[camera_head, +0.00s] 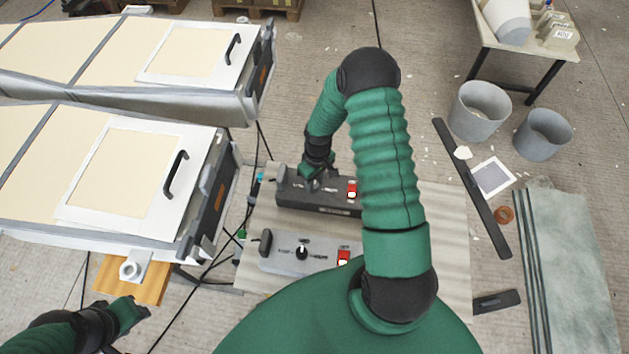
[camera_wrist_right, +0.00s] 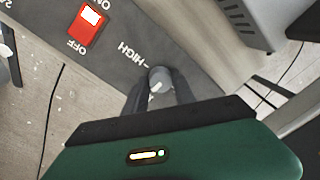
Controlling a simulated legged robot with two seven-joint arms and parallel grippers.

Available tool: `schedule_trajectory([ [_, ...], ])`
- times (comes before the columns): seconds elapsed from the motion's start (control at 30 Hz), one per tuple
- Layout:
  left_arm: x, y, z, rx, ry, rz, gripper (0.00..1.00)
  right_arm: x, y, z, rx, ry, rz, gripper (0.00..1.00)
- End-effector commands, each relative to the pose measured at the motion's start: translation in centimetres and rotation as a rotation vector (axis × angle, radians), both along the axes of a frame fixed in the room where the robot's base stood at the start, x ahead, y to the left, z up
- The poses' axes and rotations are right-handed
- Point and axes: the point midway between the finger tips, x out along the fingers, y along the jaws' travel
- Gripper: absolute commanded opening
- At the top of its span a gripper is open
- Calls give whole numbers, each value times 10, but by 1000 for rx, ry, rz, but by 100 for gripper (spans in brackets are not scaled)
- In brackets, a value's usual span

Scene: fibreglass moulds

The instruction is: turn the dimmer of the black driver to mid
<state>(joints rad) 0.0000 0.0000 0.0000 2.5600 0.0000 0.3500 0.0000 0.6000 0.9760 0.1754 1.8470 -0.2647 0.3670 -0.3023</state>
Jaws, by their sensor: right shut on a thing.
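The black driver (camera_head: 330,209) lies on the table in the head view, with a red rocker switch (camera_head: 352,188) at its right. In the right wrist view its dark face (camera_wrist_right: 135,55) shows the dimmer, a small round grey knob (camera_wrist_right: 159,78) with a light pointer mark, beside the label HIGH. My right gripper (camera_head: 313,185) reaches down onto the driver. In the right wrist view its fingertips (camera_wrist_right: 158,84) are shut on the knob from both sides. The knob's exact setting is hard to read. My left gripper (camera_head: 138,312) is at lower left, away from the driver; its jaws are unclear.
A grey driver (camera_head: 284,262) with a black knob and red switch lies nearer on the same table (camera_head: 440,235). Two cream-panelled moulds (camera_head: 95,225) stand at left. Grey buckets (camera_head: 480,112) stand on the floor at right. Cables run beside the table.

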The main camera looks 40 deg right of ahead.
Motion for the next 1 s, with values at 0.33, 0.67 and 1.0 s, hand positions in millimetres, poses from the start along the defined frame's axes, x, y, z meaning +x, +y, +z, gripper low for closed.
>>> schedule_trajectory([
  [0.33,0,0,1,0,0,0,36,0,0,0,0,1,34,0],
  [0.67,0,0,1,0,0,0,36,-1,0,0,0,2,33,43],
  [1.0,0,0,1,0,0,0,36,0,0,0,0,1,33,53],
])
